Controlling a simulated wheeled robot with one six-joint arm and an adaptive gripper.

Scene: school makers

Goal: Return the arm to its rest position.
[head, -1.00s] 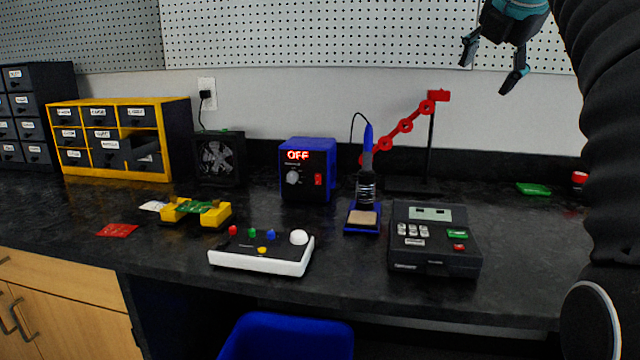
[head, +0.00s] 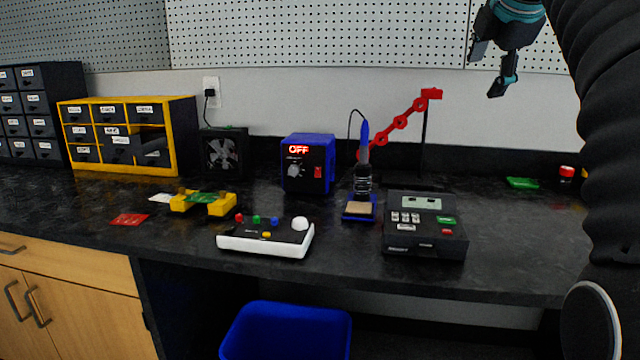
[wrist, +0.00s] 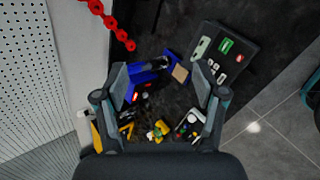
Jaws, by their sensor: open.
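My gripper (head: 488,72) hangs high at the upper right in the head view, in front of the pegboard and well above the bench. Its fingers are apart and nothing is between them. In the wrist view my gripper (wrist: 165,95) also shows open, with its two fingers spread over a distant view of the bench. My dark arm runs down the right side of the head view and hides part of the bench there.
The black bench (head: 330,265) holds a yellow drawer cabinet (head: 88,168), a fan (head: 224,153), a blue soldering station (head: 308,165), a soldering iron (head: 364,150), a white-edged control box (head: 262,243) and a black keypad device (head: 425,228). A blue bin (head: 285,335) stands below.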

